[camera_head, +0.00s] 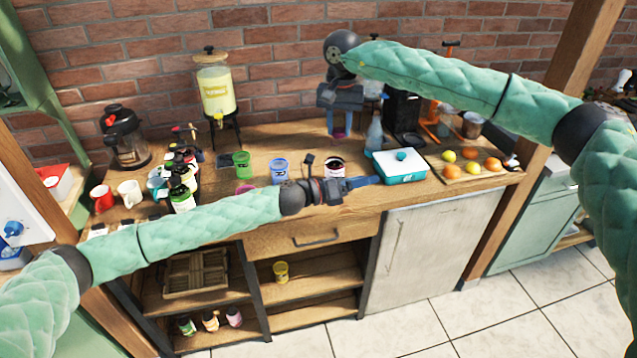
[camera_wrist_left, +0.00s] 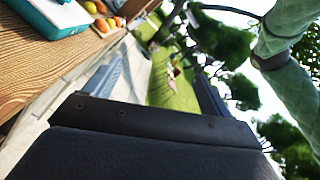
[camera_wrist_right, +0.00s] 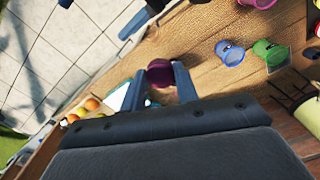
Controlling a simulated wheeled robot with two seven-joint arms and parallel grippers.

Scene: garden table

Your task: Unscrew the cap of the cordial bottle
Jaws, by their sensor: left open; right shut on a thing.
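My right gripper (camera_head: 340,131) points down above the back of the wooden counter, shut on a small dark purple thing (camera_wrist_right: 160,72). The thing is round in the right wrist view, and I cannot tell whether it is the bottle's cap. My left gripper (camera_head: 362,184) is open and empty, pointing right in front of the teal-and-white box; its spread fingers show in the left wrist view (camera_wrist_left: 160,82). A clear bluish bottle (camera_head: 375,133) stands just right of the right gripper. Several dark bottles (camera_head: 184,180) stand at the left. I cannot tell which bottle is the cordial.
A teal-and-white box (camera_head: 399,170) and a board of fruit (camera_head: 470,168) are at the right. A green cup (camera_head: 241,163), a blue cup (camera_head: 279,170) and a dark-topped container (camera_head: 334,166) stand mid-counter. A yellow drink dispenser (camera_head: 216,90) stands behind.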

